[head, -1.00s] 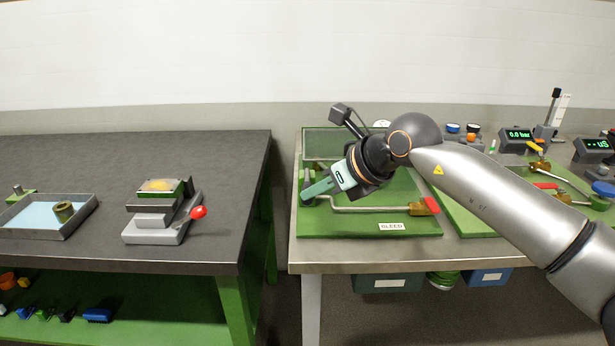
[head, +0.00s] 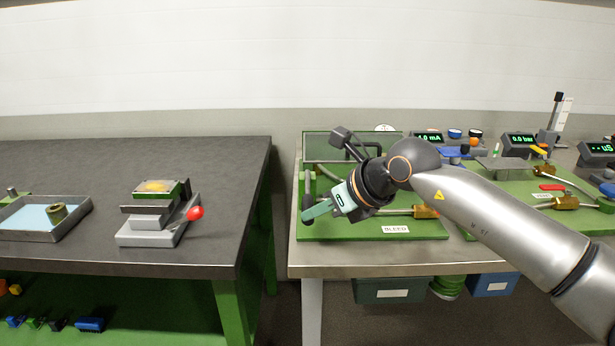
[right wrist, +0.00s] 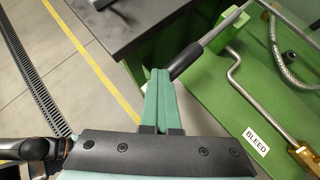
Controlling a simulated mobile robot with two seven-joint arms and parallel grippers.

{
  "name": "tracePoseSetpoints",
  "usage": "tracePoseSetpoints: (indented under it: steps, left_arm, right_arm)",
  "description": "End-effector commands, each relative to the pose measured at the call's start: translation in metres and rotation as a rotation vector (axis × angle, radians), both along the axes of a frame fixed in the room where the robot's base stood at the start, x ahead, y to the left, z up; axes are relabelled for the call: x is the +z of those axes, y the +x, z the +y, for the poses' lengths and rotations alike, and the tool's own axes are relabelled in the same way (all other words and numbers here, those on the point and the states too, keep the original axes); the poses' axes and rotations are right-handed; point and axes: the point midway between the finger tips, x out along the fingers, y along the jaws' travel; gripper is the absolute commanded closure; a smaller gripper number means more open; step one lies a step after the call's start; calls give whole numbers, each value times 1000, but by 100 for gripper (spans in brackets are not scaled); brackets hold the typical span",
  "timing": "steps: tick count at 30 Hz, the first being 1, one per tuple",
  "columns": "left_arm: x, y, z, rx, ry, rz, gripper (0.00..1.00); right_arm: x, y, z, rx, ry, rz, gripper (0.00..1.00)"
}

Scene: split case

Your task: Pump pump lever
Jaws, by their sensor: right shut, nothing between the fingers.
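The pump lever is a metal rod with a dark grip (head: 307,203) at the left end of the green board marked BLEED. In the right wrist view its dark grip (right wrist: 187,61) slants up to the right into a bare rod. My right gripper (head: 308,214) is shut and empty, its teal fingers beside the lower end of the grip. In the right wrist view the closed fingers (right wrist: 160,85) overlap the grip's end; I cannot tell whether they touch it. My left gripper is not in view.
A bent pipe runs to a brass valve (head: 425,212) on the green board (head: 340,230). Gauges and displays (head: 519,140) stand at the back right. A dark table (head: 90,170) with a tray (head: 75,232) and a grey device with a red knob (head: 195,213) lies left, across a gap.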

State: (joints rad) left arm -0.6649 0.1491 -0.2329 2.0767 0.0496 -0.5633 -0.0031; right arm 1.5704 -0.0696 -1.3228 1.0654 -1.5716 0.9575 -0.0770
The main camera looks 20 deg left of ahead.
Motion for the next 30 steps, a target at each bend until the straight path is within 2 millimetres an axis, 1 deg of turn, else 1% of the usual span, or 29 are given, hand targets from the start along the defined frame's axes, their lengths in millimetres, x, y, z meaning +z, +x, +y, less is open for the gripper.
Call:
tracePoseSetpoints:
  steps: [1,6,10,30]
  left_arm:
    - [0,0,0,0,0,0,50]
    - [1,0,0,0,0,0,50]
    - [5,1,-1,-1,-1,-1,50]
    - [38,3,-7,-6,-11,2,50]
  right_arm:
    - [2,4,-1,-8,5,-9,100]
    - [2,4,-1,-7,5,-8,100]
    - [8,4,-1,-7,5,-8,100]
    - [61,7,3,-3,4,-4,100]
